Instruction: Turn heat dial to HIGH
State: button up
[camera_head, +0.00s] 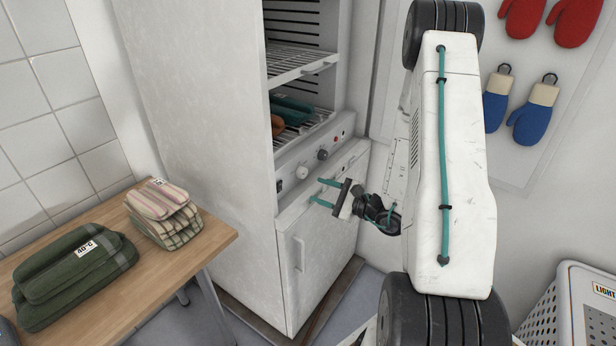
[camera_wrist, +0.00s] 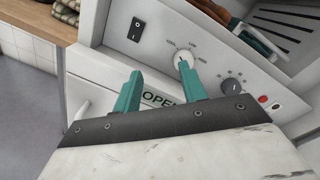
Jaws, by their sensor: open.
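A control panel runs across the white cabinet (camera_head: 200,110). On it is a white dial (camera_head: 302,172), which also shows in the wrist view (camera_wrist: 180,57) with small printed labels around it. A dark dial (camera_head: 323,154) sits to its right, also in the wrist view (camera_wrist: 232,86). The labels are too small to read surely, so I cannot confirm which dial sets heat. My gripper (camera_head: 315,190) is open and empty in front of the panel, just below the white dial. In the wrist view its right teal fingertip overlaps the white dial's lower edge; contact cannot be told.
A black rocker switch (camera_wrist: 137,29) is left of the white dial. A red light (camera_wrist: 263,99) is at the panel's right. Below is a door with a handle (camera_head: 299,254); above, open racks (camera_head: 300,62). A wooden table (camera_head: 130,290) with folded towels (camera_head: 163,212) stands left.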

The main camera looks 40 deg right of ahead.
aim_at(304, 174)
jog(key=w+h, duration=0.1)
jog(key=w, duration=0.2)
jog(key=w+t, duration=0.1)
jog(key=w, duration=0.1)
jog(key=w+d+h, duration=0.1)
jog(key=w, duration=0.2)
jog(key=shift+w+h, duration=0.3)
jog(key=c, duration=0.7)
